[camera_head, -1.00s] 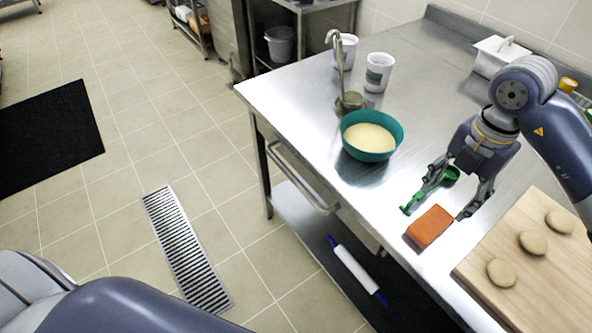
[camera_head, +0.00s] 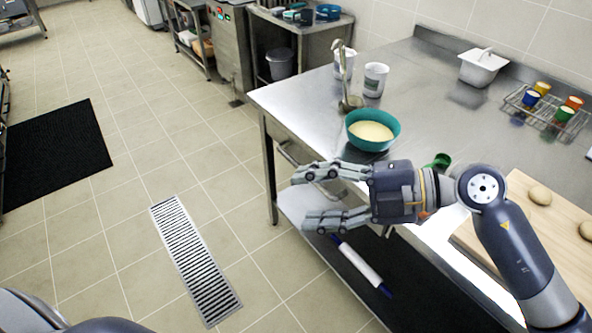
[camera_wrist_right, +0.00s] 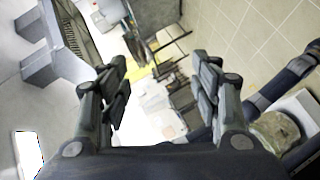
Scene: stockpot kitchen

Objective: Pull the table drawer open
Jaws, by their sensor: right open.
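The table drawer (camera_head: 299,149) is in the front side of the steel table, left of centre in the head view. The drawer looks shut. My right gripper (camera_head: 303,200) is open and empty, its fingers pointing left across the table's front edge, in front of the handle in the picture. I cannot tell whether it touches the handle. In the right wrist view its fingers (camera_wrist_right: 161,85) are spread apart, and I cannot make out the handle there. My left gripper is out of view.
On the steel table (camera_head: 310,100) stand a teal bowl (camera_head: 373,131), a ladle (camera_head: 350,101), white cups (camera_head: 375,79) and a cutting board (camera_head: 517,190) with dough pieces. A rolling pin (camera_head: 360,262) lies on the shelf below. Floor left of the table is free.

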